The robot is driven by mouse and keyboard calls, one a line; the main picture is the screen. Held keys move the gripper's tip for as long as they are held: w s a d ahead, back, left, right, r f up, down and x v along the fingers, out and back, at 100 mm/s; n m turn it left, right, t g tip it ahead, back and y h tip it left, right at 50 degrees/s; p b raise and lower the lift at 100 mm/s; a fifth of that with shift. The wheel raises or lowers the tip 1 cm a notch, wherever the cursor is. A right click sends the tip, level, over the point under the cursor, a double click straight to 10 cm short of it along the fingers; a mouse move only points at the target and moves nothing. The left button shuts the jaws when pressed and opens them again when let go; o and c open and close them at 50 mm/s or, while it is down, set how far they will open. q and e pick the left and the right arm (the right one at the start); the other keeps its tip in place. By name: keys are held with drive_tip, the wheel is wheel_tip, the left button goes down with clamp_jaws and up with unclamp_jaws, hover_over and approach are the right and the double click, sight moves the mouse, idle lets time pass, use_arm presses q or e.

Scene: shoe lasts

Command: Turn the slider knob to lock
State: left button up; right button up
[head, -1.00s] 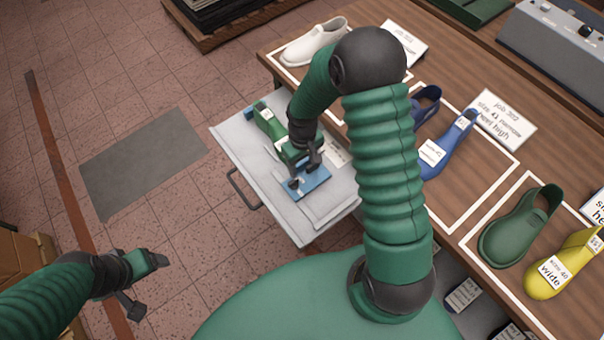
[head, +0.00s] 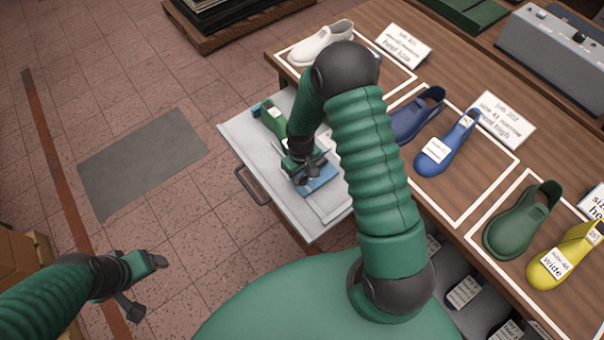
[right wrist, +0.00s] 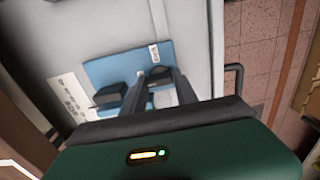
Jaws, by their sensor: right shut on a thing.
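A blue plate (head: 323,180) lies on the pale top of the pulled-out drawer (head: 245,135). It also shows in the right wrist view (right wrist: 110,70), with dark blocks on it and a small white label. My right gripper (head: 303,178) is down at this plate. In the right wrist view its fingers (right wrist: 157,78) are shut on a small dark part at the plate, which looks like the slider knob; the fingers mostly hide it. Its lock position cannot be read. My left gripper (head: 146,286) is open and empty over the floor, far from the drawer.
A green last (head: 271,120) lies behind the plate. The drawer handle (head: 250,187) sticks out on the left. The wooden table (head: 455,85) holds several coloured shoes and cards. A grey box (head: 560,50) with a dark knob stands far right.

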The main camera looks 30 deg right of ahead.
drive_tip(key=shift+w+a+r, duration=0.1)
drive_tip(key=shift+w+a, duration=0.05)
drive_tip(key=shift+a, duration=0.3)
clamp_jaws()
drive_tip(key=shift+s+d, duration=0.2)
drive_tip(key=shift+d, duration=0.35)
drive_tip(key=shift+a+m, duration=0.25)
drive_tip(key=shift+m, duration=0.35)
drive_tip(key=shift+w+m, duration=0.1)
drive_tip(key=shift+m, duration=0.3)
drive_tip(key=shift+d+m, duration=0.15)
drive_tip(key=shift+m, duration=1.05)
drive_tip(key=m+p, duration=0.1)
drive_tip(key=m, duration=0.3)
drive_tip(key=shift+m, duration=0.3)
drive_tip(key=m, duration=0.4)
drive_tip(key=shift+p, duration=0.4)
use_arm(q)
drive_tip(key=shift+w+p+v, duration=0.2)
drive_tip(key=shift+p+v, duration=0.3)
drive_tip(key=shift+v, duration=0.95)
use_arm(e)
drive_tip(key=shift+m, duration=2.4)
use_arm(q)
drive_tip(key=shift+a, duration=0.1)
